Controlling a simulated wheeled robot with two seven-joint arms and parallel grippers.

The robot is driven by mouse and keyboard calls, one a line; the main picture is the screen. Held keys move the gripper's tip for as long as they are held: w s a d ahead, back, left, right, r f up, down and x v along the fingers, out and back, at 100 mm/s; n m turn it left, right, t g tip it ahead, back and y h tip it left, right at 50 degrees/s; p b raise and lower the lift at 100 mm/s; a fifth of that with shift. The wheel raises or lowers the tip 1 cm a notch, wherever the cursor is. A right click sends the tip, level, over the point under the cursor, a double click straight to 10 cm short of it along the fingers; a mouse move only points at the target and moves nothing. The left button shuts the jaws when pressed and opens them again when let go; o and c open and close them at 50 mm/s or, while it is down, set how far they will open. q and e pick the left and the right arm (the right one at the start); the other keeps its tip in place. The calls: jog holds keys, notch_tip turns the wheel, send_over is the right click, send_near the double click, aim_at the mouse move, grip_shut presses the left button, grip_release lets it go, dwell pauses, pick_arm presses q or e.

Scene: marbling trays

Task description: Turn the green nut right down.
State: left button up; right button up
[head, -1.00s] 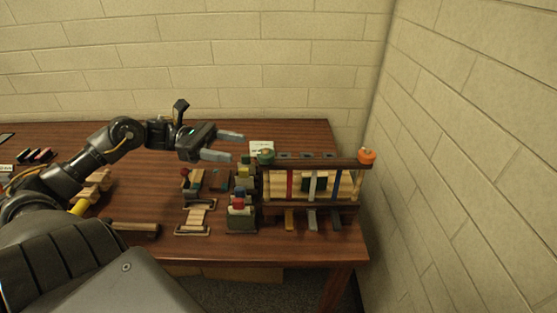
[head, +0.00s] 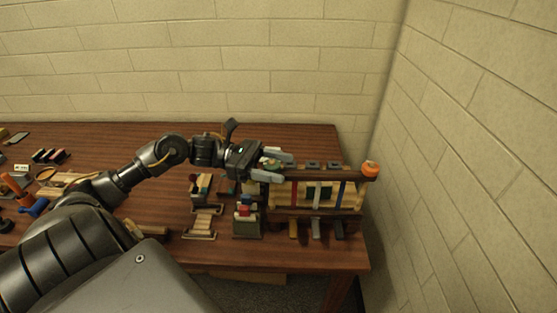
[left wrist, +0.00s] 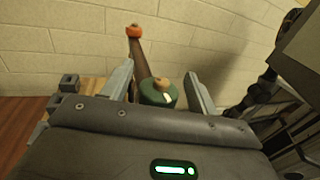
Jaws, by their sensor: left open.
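The green nut (left wrist: 153,98) sits on a tan threaded post whose rounded tip shows above it. It is at the left end of the dark top bar (head: 328,168) of a wooden rack. In the head view the green nut (head: 270,163) is partly hidden by my left gripper (head: 284,166). My left gripper is open, with one grey finger on each side of the nut. In the left wrist view gaps show between the nut and both fingers (left wrist: 164,84). My right gripper is not in view.
An orange nut (head: 370,169) tops the right end of the bar. Coloured strips and wooden slats fill the rack below. Small block holders (head: 247,226) and a slatted stand (head: 204,222) are close on the left. A block wall rises behind and at right.

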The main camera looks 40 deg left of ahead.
pick_arm(q)
jog(key=shift+w+d, duration=0.2)
jog(key=shift+d, duration=0.15)
